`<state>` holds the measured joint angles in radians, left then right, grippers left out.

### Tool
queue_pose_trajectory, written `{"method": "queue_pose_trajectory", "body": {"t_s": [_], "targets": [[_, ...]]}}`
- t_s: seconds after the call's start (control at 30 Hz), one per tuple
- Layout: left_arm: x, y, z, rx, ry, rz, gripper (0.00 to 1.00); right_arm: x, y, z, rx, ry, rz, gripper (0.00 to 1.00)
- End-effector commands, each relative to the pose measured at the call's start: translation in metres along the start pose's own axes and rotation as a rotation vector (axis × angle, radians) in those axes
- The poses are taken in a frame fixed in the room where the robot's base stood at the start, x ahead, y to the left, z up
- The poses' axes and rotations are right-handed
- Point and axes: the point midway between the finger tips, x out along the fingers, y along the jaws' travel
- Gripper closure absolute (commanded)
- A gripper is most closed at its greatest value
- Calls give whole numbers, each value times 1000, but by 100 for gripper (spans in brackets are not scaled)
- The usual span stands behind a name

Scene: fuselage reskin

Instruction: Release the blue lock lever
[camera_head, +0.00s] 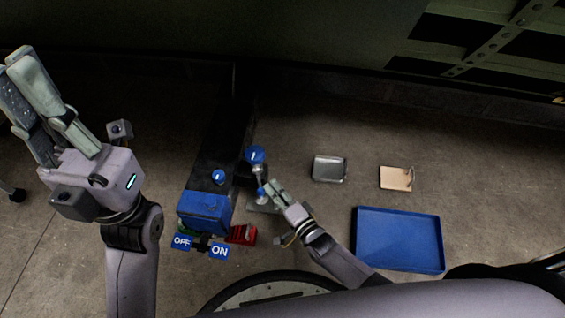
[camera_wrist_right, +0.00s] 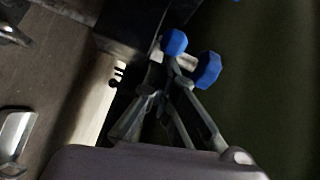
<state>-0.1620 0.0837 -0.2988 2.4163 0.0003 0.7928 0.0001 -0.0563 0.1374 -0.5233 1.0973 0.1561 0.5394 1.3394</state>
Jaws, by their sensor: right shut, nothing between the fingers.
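A lever with a blue knob (camera_head: 255,155) and a metal stem stands at the right side of a dark fixture (camera_head: 212,160). A second blue knob (camera_head: 218,177) sits on top of the fixture. I cannot tell for sure which is the lock lever. My right gripper (camera_head: 270,189) is shut and empty, with its tips close beside the lever's stem. In the right wrist view, two blue knobs (camera_wrist_right: 174,42) (camera_wrist_right: 208,70) show near the fingertips; contact is unclear. My left gripper (camera_head: 32,85) is raised at the upper left, far from the lever; its finger gap is unclear.
A blue box (camera_head: 205,210) is at the fixture's front, with blue OFF and ON signs (camera_head: 219,251) and a red part (camera_head: 241,235) below. To the right are a metal tray (camera_head: 329,168), a tan plate (camera_head: 397,178) and a blue tray (camera_head: 398,240).

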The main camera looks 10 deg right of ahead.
Motion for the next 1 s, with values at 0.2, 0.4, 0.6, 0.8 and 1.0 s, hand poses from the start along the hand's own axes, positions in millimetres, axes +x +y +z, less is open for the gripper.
{"method": "queue_pose_trajectory", "body": {"t_s": [0.2,0.4,0.6,0.8,1.0], "targets": [[0,0,0,-1,1,-1,100,-2,-24,5,4,-11,-10,100],[0,0,-1,-1,1,-2,100,-4,-54,-6,3,-6,-8,100],[0,0,-1,-1,1,-2,100,-5,-81,-14,2,-1,-7,100],[0,0,-1,-1,1,-2,100,-5,-95,-19,1,1,-5,100],[0,0,-1,-1,1,-2,100,-5,-97,-20,1,1,-4,100]]}}
